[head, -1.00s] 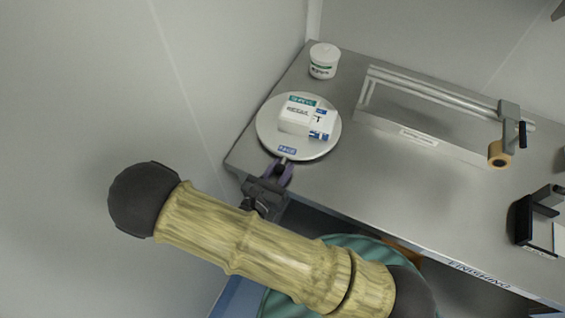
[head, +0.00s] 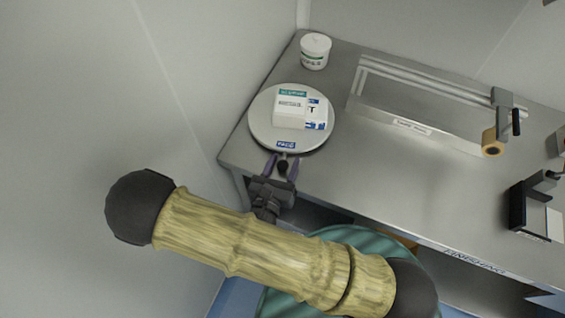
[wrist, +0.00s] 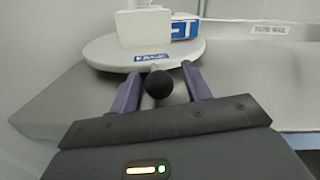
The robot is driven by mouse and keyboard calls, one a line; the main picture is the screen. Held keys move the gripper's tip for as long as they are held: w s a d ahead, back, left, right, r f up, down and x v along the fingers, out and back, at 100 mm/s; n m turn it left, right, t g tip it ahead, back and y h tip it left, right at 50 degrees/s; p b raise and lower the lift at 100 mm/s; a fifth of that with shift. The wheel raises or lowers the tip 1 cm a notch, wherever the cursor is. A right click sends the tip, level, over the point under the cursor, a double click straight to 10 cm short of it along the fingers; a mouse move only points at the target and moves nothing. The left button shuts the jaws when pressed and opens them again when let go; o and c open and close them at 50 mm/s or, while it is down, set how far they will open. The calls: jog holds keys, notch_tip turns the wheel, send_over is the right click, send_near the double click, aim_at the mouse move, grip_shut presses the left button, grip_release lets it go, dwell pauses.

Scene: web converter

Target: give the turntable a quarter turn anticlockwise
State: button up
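The turntable (head: 262,132) is a round, pale grey disc near the left end of the bench. Its rim bears a blue label (head: 286,145) facing my gripper, and the label also shows in the wrist view (wrist: 151,57). A white box (head: 291,108) with green and blue print rests on the disc. A black ball knob (wrist: 159,84) is at the disc's near edge. My gripper (head: 282,164) is at that edge, its purple fingers on either side of the knob. In the wrist view (wrist: 160,80) the fingers are apart, with gaps beside the knob.
A white lidded tub (head: 315,52) stands behind the turntable. A metal rail fixture (head: 420,110) with a tan roll (head: 490,146) lies to the right. A black holder (head: 526,208) is at the far right. The wall is close on the left. The front middle of the bench is clear.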

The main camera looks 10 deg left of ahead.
jog(key=shift+s, duration=0.1)
jog(key=s+a+b, duration=0.2)
jog(key=s+b, duration=0.1)
jog(key=s, duration=1.4)
jog(key=shift+s+a, duration=0.1)
